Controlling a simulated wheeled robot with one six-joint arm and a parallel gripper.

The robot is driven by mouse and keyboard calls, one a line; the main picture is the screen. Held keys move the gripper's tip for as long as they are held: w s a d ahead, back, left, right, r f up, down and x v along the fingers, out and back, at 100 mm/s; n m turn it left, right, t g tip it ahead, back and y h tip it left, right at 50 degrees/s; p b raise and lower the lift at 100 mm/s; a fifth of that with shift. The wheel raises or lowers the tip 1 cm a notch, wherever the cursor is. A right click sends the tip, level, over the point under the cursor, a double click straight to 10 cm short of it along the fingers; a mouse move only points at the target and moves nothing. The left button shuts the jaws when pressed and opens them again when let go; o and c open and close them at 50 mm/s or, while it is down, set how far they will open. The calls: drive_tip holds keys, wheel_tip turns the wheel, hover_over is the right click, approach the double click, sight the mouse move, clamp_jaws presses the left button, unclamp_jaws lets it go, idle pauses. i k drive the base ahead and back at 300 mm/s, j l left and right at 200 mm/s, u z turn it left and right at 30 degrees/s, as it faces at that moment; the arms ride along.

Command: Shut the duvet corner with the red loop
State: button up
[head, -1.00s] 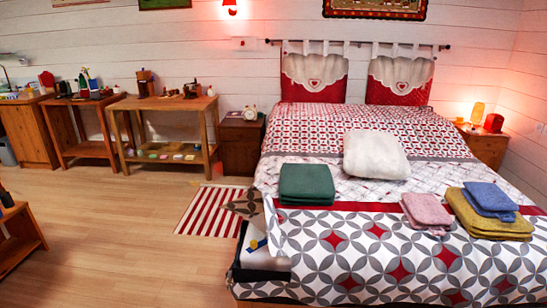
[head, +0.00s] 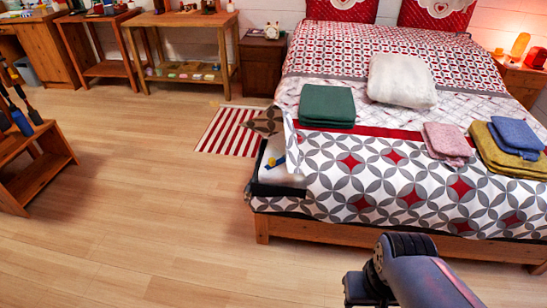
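The duvet (head: 400,185), white with grey circles and red diamonds, covers the bed. Its near left corner (head: 290,140) is turned back, with a brownish patterned flap (head: 264,122) sticking up. Beneath it a white area (head: 278,172) lies bare, with a small blue and yellow patch on it. I cannot make out a red loop at this size. Part of my arm shows at the bottom right, in front of the bed's foot and apart from the turned-back corner. My gripper's fingers are not in view.
A green folded towel (head: 327,105), a white pillow (head: 402,81), a pink towel (head: 446,142) and a mustard towel (head: 506,155) under a blue one (head: 517,133) lie on the bed. A striped rug (head: 230,131) lies beside it. The wooden floor (head: 150,210) at left is clear.

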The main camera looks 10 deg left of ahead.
sight(281, 147)
drive_tip(key=i+j, duration=0.1)
drive_tip(key=i, duration=0.5)
drive_tip(key=i+j, duration=0.1)
drive_tip(key=i, duration=0.45)
drive_tip(key=l+z, duration=0.05)
